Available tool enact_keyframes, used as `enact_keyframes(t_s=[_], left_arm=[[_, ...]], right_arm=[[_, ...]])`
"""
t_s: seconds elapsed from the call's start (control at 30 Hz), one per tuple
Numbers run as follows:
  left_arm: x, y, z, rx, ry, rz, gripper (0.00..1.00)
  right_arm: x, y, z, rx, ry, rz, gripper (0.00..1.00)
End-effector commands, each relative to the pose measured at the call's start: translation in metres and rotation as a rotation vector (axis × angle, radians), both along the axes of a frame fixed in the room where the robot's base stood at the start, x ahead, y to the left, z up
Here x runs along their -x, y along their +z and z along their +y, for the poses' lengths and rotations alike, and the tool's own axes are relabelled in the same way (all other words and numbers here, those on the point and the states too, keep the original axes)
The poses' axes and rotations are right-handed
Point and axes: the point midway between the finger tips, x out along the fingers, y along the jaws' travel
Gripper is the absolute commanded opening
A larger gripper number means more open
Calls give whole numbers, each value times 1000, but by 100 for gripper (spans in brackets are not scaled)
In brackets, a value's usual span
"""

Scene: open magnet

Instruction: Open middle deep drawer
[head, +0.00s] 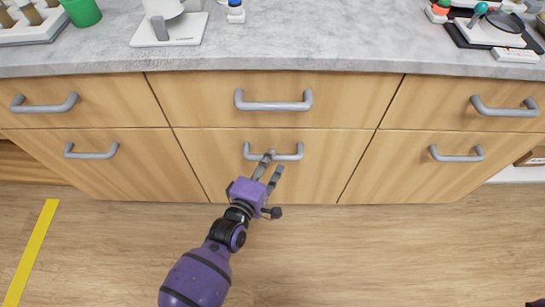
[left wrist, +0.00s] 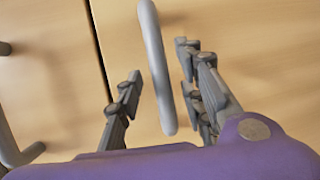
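The middle deep drawer (head: 225,175) is the lower front in the centre of the wooden cabinet, and its front looks flush with its neighbours. Its grey bar handle (head: 290,157) runs level near its top edge. My left gripper (head: 273,163) is at this handle, near its middle. In the left wrist view the handle (left wrist: 156,62) passes between the two spread fingers of the gripper (left wrist: 160,70), with gaps on both sides. The gripper is open.
A shallow drawer with its own handle (head: 273,105) is right above. Side drawers with handles (head: 92,153) (head: 456,155) flank it. The grey countertop (head: 300,40) holds several items. The wooden floor (head: 400,250) in front is clear, with a yellow strip (head: 30,250) at left.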

Motion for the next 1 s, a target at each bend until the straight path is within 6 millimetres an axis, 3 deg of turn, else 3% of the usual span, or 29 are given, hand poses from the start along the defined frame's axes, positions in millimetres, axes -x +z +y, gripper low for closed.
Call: enact_keyframes(t_s=[0.2, 0.5, 0.8, 1.0], left_arm=[[-20, -5, -9, 0, 0, 1, 36], [-23, -5, -10, -1, 0, 0, 36], [-23, -5, -10, -1, 0, 0, 0], [-23, -5, -10, -1, 0, 0, 0]], right_arm=[[2, -4, 0, -1, -2, 5, 40], [1, -3, 0, -1, -3, 4, 40], [1, -3, -1, -1, -3, 3, 40], [1, -3, -1, 0, -2, 3, 40]])
